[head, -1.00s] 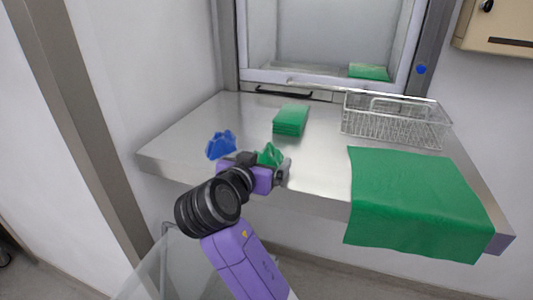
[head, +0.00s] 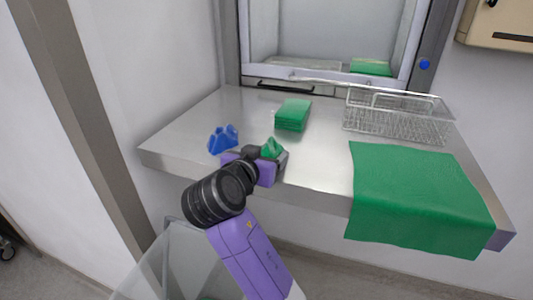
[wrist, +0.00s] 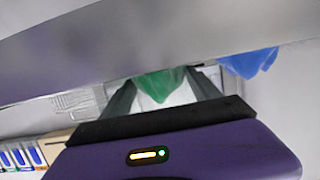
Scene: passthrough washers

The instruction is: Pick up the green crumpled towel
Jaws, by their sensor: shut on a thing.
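The green crumpled towel (head: 272,148) is a small peaked bundle near the front edge of the steel table, at the tip of my gripper (head: 268,154). My gripper is shut on it. In the wrist view the green towel (wrist: 160,84) hangs between the two dark fingers of my gripper (wrist: 162,88). The gripper body hides part of the towel in the head view. I cannot tell whether the towel is clear of the table.
A blue crumpled cloth (head: 223,139) lies just left of my gripper. Behind are a folded green stack (head: 293,115) and a wire basket (head: 398,120). A flat green cloth (head: 415,195) drapes over the front edge at right. A clear bin (head: 160,275) stands below.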

